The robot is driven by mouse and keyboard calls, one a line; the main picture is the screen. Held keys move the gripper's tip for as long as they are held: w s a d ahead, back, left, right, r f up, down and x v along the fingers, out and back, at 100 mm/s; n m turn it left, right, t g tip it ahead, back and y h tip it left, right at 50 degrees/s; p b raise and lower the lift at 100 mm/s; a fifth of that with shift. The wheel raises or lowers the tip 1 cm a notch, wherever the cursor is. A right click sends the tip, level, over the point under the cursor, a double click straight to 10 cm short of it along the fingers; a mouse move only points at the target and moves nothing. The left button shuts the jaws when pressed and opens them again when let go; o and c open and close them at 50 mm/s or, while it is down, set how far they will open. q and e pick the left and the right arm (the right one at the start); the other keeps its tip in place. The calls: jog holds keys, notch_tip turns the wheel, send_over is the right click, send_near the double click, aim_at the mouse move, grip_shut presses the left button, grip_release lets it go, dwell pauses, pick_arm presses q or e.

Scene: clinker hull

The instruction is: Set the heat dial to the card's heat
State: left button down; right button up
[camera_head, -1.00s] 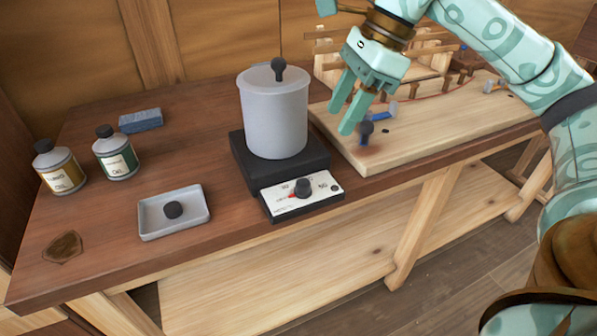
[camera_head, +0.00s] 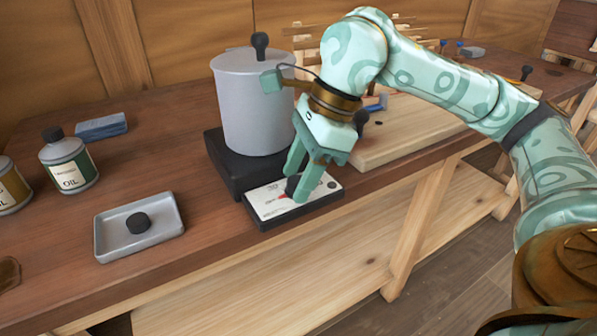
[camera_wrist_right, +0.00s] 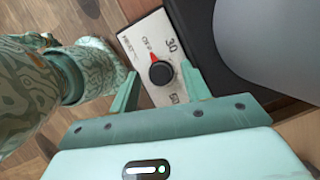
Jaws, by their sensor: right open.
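The heat dial, a black knob with a red pointer (camera_wrist_right: 161,73), sits on the white panel (camera_wrist_right: 145,40) at the front of the burner (camera_head: 232,170). In the wrist view its pointer is directed toward the top of the picture, left of a "30" mark; other markings are too small to read surely. My right gripper (camera_head: 297,188) is open, with its fingers on either side of the knob. Contact with the knob cannot be told. In the head view the fingers hide part of the knob and panel. I cannot make out a heat card. My left gripper is not in view.
A grey lidded pot (camera_head: 245,110) stands on the burner, close beside my right wrist. A grey tray (camera_head: 104,240) with a black knob-like piece, an oil can (camera_head: 68,165) and a blue block (camera_head: 102,127) are to the left. A pale board (camera_head: 410,135) lies to the right.

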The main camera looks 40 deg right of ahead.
jog(key=c, duration=1)
